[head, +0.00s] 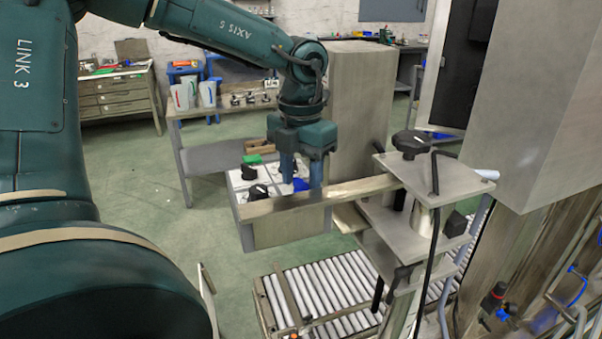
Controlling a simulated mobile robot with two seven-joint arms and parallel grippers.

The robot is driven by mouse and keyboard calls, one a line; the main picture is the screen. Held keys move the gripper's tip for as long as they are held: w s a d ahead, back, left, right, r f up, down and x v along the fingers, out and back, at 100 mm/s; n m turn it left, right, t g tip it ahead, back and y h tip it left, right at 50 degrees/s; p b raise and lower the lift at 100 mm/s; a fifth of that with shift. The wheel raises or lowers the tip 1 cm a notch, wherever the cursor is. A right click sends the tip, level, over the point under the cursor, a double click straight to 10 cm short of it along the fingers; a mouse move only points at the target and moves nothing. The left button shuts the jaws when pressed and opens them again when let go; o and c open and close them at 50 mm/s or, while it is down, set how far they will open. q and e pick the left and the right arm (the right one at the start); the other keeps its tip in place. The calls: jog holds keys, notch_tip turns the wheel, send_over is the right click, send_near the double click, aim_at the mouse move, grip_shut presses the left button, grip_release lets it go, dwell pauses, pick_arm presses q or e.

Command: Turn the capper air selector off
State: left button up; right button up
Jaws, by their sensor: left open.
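My left gripper (302,182) hangs down, open, with its two blue fingers apart above a white-topped control box (238,181). The box carries a green knob (250,160), a black rotary knob (258,192) near its left front and another dark knob (277,171) beside the left finger. A blue part shows between and behind the fingers, too small to identify. I cannot read labels, so I cannot tell which knob is the capper air selector. The fingers hide part of the panel, and I cannot tell whether they touch anything. My right gripper is out of view.
A flat metal bar (350,190) runs across the box's front to a metal stand with a black handwheel (411,142). A tall metal cabinet (360,95) stands behind the box. A roller conveyor (325,285) lies below. A bench (215,108) with jugs stands behind left.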

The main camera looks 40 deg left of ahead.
pick_arm(q)
jog(key=shift+c, duration=0.5)
jog(key=c, duration=0.6)
